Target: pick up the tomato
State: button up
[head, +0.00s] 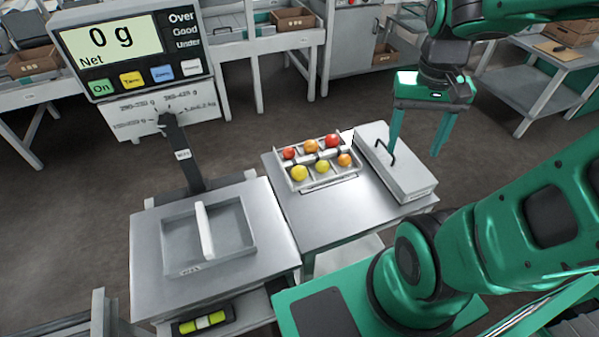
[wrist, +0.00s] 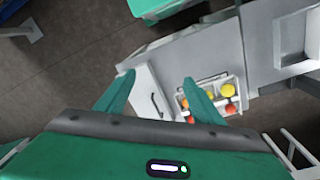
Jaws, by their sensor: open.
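Several tomatoes sit in a compartmented tray (head: 318,179) on a grey table. The back row holds a red tomato (head: 289,153), an orange tomato (head: 311,146) and another red tomato (head: 333,141). The front row holds a yellow tomato (head: 299,173), a second yellow tomato (head: 322,167) and an orange tomato (head: 344,160). My gripper (head: 415,150) is open and empty, raised to the right of the tray and apart from it. In the wrist view, my right finger partly hides the tray (wrist: 240,93).
A flat grey box (head: 410,179) with a black handle lies right of the tray. At left stands a scale with a divided pan (head: 235,241); its display (head: 112,40) reads 0 g. Free floor surrounds the tables.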

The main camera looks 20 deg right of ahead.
jog(key=w+a+f, duration=0.3)
jog(key=w, duration=0.5)
jog(key=n, duration=0.2)
send_over(299, 168)
jog(key=shift+y, duration=0.3)
jog(key=f, duration=1.4)
jog(key=shift+s+d+f, duration=0.15)
jog(key=shift+d+f, duration=0.15)
jog(key=shift+f, duration=0.1)
jog(key=shift+a+f, duration=0.15)
jog(key=shift+f, duration=1.45)
jog(key=shift+a+f, duration=0.1)
jog(key=shift+f, duration=1.45)
jog(key=c, duration=0.9)
